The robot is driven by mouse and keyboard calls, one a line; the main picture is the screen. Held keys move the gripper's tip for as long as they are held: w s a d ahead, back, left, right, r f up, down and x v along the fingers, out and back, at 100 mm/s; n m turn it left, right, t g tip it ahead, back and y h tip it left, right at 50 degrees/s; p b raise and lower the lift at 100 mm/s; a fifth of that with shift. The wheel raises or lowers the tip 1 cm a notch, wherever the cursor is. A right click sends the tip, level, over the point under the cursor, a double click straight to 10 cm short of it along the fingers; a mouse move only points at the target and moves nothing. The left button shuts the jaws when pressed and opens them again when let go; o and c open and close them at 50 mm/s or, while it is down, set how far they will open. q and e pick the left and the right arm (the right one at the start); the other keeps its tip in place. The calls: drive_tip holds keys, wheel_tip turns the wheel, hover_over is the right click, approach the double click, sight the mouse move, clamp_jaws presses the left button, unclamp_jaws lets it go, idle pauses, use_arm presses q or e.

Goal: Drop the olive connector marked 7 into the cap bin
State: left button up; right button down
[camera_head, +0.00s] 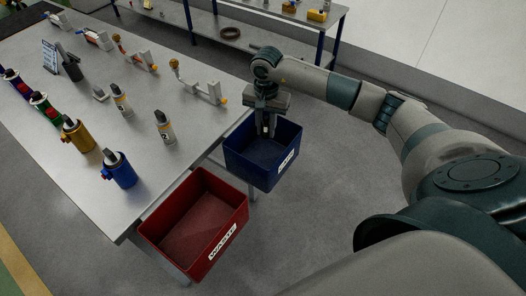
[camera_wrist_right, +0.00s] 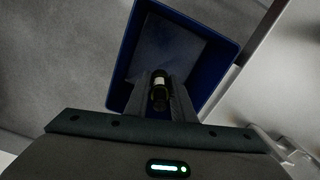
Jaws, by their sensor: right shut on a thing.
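My right gripper (camera_head: 267,128) is over the blue bin (camera_head: 262,165) at the table's right edge, pointing down. It is shut on a small dark connector with a pale band (camera_wrist_right: 159,87), which shows between the fingers in the right wrist view. Its olive colour and number cannot be made out. The blue bin also shows in the right wrist view (camera_wrist_right: 228,62), open below the held connector, and its visible floor looks empty. A white label is on the bin's front, too small to read surely. My left gripper is not in view.
A red bin labelled WASTE (camera_head: 195,225) stands left of the blue bin and looks empty. The grey table (camera_head: 150,165) holds several coloured connectors, grey-white pieces with a 2 or similar mark (camera_head: 163,127), and bracketed parts. A shelf (camera_head: 235,40) stands behind.

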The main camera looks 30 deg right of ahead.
wheel_tip(320, 180, down, 3)
drive_tip(key=shift+r+b, duration=0.1)
drive_tip(key=shift+b, duration=0.25)
drive_tip(key=shift+f, duration=0.8)
drive_tip(key=c, duration=1.4)
unclamp_jaws()
drive_tip(key=shift+c, duration=0.2)
drive_tip(key=shift+r, duration=0.1)
